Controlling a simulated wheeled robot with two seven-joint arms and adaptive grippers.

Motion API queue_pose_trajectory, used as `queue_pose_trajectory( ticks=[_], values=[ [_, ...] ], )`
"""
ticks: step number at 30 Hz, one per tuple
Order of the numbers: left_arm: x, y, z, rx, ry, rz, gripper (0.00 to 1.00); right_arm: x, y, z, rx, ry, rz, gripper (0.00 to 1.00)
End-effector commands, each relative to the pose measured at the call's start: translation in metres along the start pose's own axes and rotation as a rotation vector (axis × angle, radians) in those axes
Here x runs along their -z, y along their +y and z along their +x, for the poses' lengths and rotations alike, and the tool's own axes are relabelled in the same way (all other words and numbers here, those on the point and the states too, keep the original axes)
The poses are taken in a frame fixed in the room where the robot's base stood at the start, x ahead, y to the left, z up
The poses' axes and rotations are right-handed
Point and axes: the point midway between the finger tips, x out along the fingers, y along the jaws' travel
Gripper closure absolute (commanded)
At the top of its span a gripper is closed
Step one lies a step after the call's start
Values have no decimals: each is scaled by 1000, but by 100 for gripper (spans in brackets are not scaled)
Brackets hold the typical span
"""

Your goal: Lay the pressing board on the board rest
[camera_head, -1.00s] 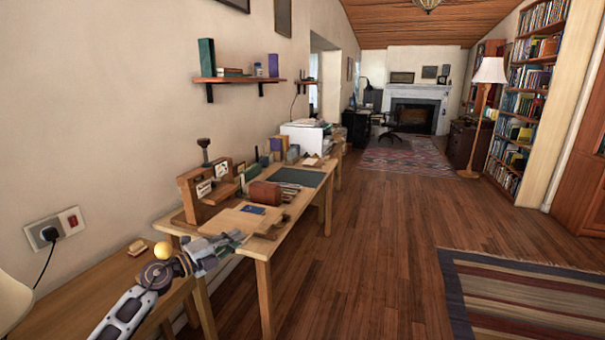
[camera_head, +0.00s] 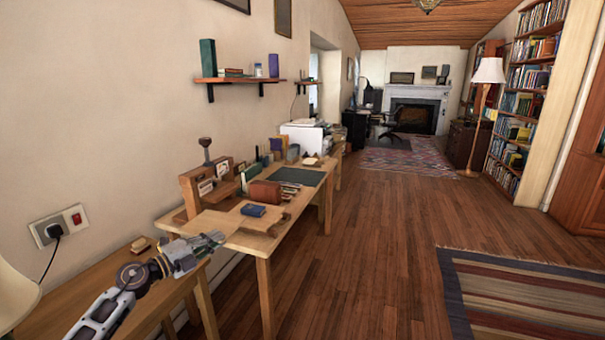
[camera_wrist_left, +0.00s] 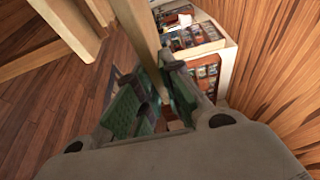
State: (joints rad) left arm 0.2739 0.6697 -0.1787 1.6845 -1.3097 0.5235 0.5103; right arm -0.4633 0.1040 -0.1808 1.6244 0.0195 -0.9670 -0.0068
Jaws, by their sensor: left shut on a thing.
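My left gripper (camera_head: 218,239) is at the front left end of the workbench, shut on the pale wooden pressing board (camera_head: 226,222). In the left wrist view a pale wooden strip (camera_wrist_left: 136,28), which looks like the board seen nearly edge-on, runs between the green-padded fingers (camera_wrist_left: 150,95). In the head view the board's near edge is partly hidden by the gripper. I cannot clearly tell whether it touches the bench. A small brown wooden piece (camera_head: 277,226) by the bench's front edge may be part of the board rest; this is unclear. My right gripper is out of view.
A wooden press (camera_head: 196,186) stands behind the board. A blue book (camera_head: 253,210), a brown roll-shaped block (camera_head: 264,193) and a green mat (camera_head: 301,176) lie on the bench. A lower table (camera_head: 75,300) is at left.

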Motion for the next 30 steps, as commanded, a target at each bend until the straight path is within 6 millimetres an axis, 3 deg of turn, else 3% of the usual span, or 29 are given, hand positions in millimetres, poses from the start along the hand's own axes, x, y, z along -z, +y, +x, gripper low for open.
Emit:
queue_pose_trajectory(
  ticks=[12,20,30],
  values=[
    [-58,-9,-51,-1,-64,2,100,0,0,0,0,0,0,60],
    [-42,24,-50,-2,-132,-2,100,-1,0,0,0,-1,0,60],
    [-27,68,-65,-1,-264,-4,100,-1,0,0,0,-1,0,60]
  ],
)
